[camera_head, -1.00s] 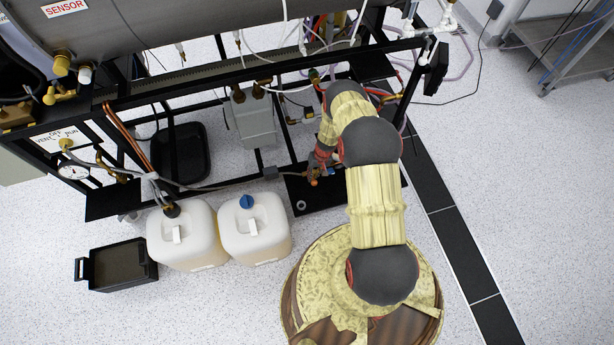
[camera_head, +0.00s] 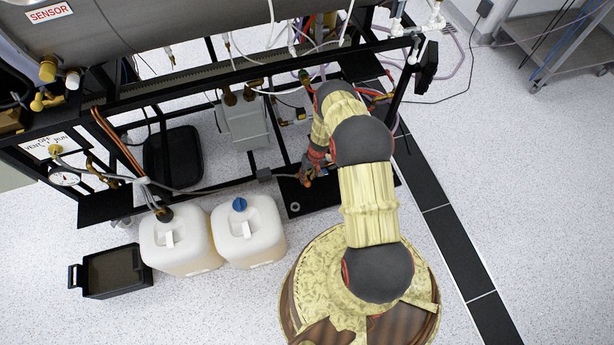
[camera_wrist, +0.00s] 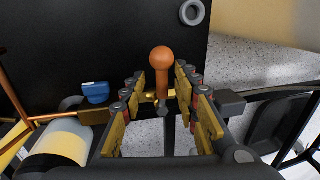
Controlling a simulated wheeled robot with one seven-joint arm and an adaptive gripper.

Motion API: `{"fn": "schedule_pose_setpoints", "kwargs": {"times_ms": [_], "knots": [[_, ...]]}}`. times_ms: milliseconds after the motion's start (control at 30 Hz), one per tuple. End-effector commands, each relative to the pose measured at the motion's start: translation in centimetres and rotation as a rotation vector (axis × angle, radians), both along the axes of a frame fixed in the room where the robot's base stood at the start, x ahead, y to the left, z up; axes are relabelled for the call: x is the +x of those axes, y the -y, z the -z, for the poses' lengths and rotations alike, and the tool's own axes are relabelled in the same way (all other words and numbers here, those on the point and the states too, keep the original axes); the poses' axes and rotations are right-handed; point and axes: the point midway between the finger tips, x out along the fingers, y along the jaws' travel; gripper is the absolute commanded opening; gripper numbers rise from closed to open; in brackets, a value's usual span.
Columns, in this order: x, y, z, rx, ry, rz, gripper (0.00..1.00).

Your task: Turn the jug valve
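In the wrist view, an orange round-knobbed handle (camera_wrist: 161,62) stands on a brass fitting (camera_wrist: 150,96). My gripper (camera_wrist: 160,84) is open, with one finger on each side of the handle's lower stem and gaps visible. A blue handle (camera_wrist: 95,92) sits to the left, outside the fingers. I cannot tell which of the two handles is the jug valve. In the head view my gripper (camera_head: 310,172) is low by the black shelf and partly hidden by my arm. Two white jugs stand to its left: one with a blue cap (camera_head: 249,232), one with a dark cap (camera_head: 180,243).
A black frame rail (camera_head: 245,75) with hoses runs above my gripper. A grey box (camera_head: 243,122) stands behind the shelf (camera_head: 300,204). A black bin (camera_head: 115,271) is on the floor at left. Open floor (camera_head: 520,170) lies to the right.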

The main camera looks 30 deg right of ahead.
Motion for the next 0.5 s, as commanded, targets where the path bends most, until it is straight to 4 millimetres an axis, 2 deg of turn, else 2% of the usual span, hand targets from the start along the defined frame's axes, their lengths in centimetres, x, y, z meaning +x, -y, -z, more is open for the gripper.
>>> {"fn": "schedule_pose_setpoints", "kwargs": {"times_ms": [267,367,500], "knots": [[0.2,0.0,-0.3,-0.001,0.003,0.001,0.31],[0.2,0.2,-1.0,-0.001,0.003,0.002,0.31],[0.2,0.6,-2.8,-0.001,0.003,0.003,0.31]]}}
